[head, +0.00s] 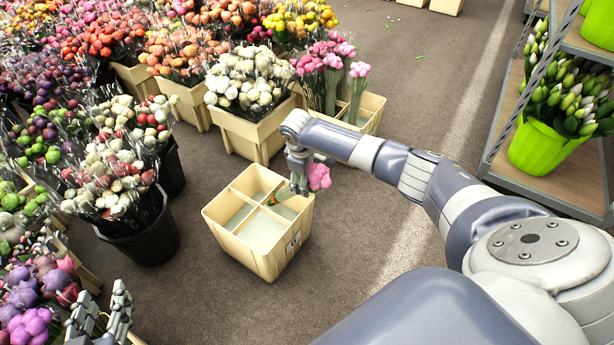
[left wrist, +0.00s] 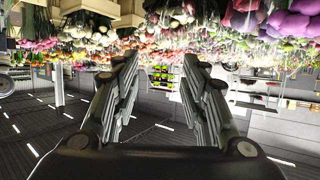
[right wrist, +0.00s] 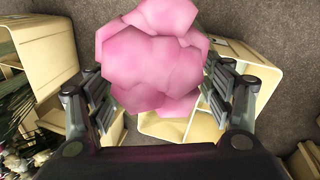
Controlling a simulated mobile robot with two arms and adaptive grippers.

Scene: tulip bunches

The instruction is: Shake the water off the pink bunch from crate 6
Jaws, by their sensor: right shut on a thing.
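The pink bunch (head: 319,177) is held in my right gripper (head: 299,166), above the back right of a cream crate (head: 268,262) with four compartments. In the right wrist view the pink blooms (right wrist: 150,55) fill the space between the fingers and hide the stems. Green stems (head: 276,197) show over the crate's back right compartment; I cannot tell if their ends are inside it. The label (head: 295,243) on the crate is too small to read. My left gripper (head: 102,302) is open and empty at the lower left, and also shows open in the left wrist view (left wrist: 160,68).
Black buckets (head: 150,235) and cream crates (head: 245,137) of flowers crowd the left and back. Another crate (head: 371,112) holds pink bunches. A shelf (head: 545,180) with a green bucket (head: 541,148) stands at right. Bare floor (head: 200,285) surrounds the four-compartment crate.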

